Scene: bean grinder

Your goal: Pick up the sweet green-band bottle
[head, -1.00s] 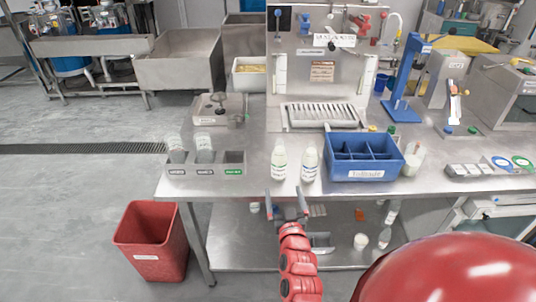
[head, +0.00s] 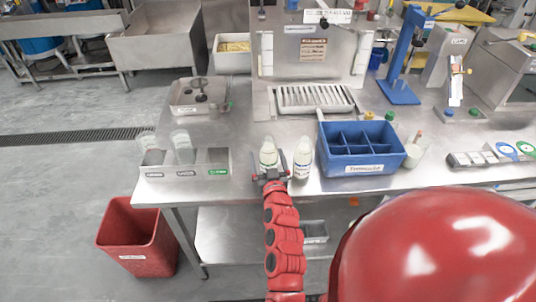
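Two white bottles stand upright side by side near the front edge of the steel table. The left bottle (head: 268,153) seems to have a greenish band on its label; the right bottle (head: 302,160) has a darker, bluish label. The print is too small to read. My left gripper (head: 269,172) is at the left bottle, its fingers spread on either side of the lower part, and hides the bottle's base. I cannot tell whether the fingers touch it. My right gripper is out of view.
A blue divided bin (head: 361,169) stands just right of the bottles. A grey holder with clear cups (head: 187,163) is to the left. A white container (head: 416,148) stands right of the bin. A red waste bin (head: 135,240) is on the floor.

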